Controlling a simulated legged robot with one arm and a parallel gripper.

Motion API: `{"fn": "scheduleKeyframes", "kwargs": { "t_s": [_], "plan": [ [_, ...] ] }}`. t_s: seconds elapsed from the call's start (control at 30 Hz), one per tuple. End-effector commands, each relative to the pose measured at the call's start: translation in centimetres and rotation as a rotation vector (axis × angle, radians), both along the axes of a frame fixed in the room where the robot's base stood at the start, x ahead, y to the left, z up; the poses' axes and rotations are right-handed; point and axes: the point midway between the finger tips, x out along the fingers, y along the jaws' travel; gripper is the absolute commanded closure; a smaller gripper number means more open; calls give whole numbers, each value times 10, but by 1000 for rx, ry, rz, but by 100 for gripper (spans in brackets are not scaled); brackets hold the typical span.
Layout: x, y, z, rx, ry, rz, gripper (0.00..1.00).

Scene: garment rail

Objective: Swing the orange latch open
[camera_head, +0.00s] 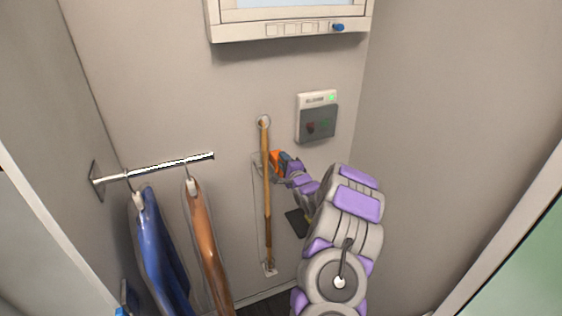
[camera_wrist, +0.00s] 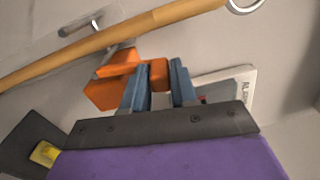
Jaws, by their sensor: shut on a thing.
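The orange latch (camera_head: 276,157) sits on the back wall beside a wooden pole. In the wrist view the orange latch (camera_wrist: 112,88) shows as a block with an arm reaching toward the pole and a part between my fingers. My gripper (camera_head: 285,163) comes from the lower right. In the wrist view my gripper (camera_wrist: 160,80) has its two blue fingers on either side of the orange part, shut on it. The latch's mount on the wall is partly hidden by the fingers.
The wooden pole (camera_head: 267,200) stands upright against the wall, just left of the latch. A grey wall box (camera_head: 317,122) with a green light is to the right. A rail (camera_head: 150,171) with blue (camera_head: 160,250) and brown (camera_head: 208,250) garments is at left. A white-framed panel (camera_head: 290,28) hangs above.

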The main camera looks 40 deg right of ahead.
Motion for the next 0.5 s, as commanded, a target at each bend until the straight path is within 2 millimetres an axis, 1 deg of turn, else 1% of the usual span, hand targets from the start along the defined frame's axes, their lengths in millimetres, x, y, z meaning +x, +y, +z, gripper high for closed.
{"fn": "scheduleKeyframes", "kwargs": {
  "t_s": [0.03, 0.23, 0.5],
  "plan": [
    [-1, -2, -4, 17, 3, -2, 100],
    [-2, -6, -5, 49, -3, -3, 100],
    [-2, -7, -7, 55, -3, -6, 100]
  ]
}}
